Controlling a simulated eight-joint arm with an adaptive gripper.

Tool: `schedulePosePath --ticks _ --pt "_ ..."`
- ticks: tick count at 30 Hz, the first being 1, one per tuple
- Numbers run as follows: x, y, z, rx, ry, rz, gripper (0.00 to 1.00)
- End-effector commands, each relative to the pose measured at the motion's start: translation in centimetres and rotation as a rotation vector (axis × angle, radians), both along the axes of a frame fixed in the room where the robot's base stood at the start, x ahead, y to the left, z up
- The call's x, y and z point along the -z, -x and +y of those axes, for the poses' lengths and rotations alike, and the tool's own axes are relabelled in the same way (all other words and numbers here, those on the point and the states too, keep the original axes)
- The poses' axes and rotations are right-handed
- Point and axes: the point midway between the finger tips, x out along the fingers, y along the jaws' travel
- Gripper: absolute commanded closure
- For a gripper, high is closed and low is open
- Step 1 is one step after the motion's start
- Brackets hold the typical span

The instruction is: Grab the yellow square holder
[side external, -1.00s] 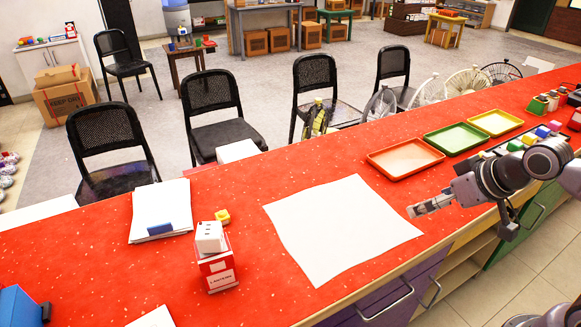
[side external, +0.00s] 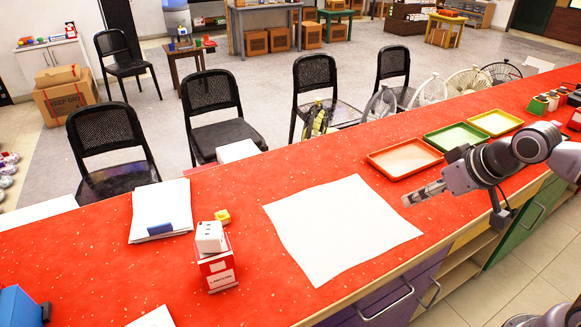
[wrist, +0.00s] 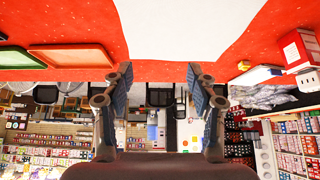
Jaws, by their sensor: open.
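A small yellow square block with a hollow-looking top (side external: 222,217) sits on the red counter, just behind a white dice-like cube and a red-and-white box. It also shows in the wrist view (wrist: 244,65), at the right beside the red box. A larger yellow tray (side external: 495,123) lies at the far right end of a row of trays. I cannot tell for certain which of the two is the holder. My gripper (side external: 407,200) hovers over the counter right of the white sheet, well apart from both. In the wrist view its two fingers (wrist: 160,75) are spread with nothing between them.
A white sheet (side external: 342,230) lies flat mid-counter. Orange (side external: 404,158) and green (side external: 459,138) trays lie behind my gripper. Papers (side external: 160,211) lie at left. Chairs and fans stand beyond the counter.

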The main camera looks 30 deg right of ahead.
Motion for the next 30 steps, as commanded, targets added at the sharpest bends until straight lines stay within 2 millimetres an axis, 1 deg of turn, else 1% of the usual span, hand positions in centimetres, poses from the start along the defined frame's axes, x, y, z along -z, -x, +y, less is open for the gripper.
schedulePosePath --ticks 1,3,6,11,15,19,23,26,30 --pt "-0.8 -1.2 0.6 -0.007 -0.003 0.008 0.42" --pt "-1.8 -2.9 1.6 -0.013 -0.007 0.023 0.42" --pt "-2.9 -5.4 3.1 -0.017 -0.014 0.043 0.42" --pt "-4.0 -9.6 6.0 -0.022 -0.019 0.076 0.42" --pt "-4.2 -13.2 9.1 -0.026 -0.021 0.102 0.42" --pt "-3.8 -16.3 12.4 -0.028 -0.021 0.125 0.42" --pt "-2.8 -19.2 16.0 -0.029 -0.018 0.146 0.42" --pt "-1.6 -21.2 19.0 -0.028 -0.015 0.162 0.42" --pt "0.6 -23.4 23.4 -0.026 -0.009 0.181 0.42"
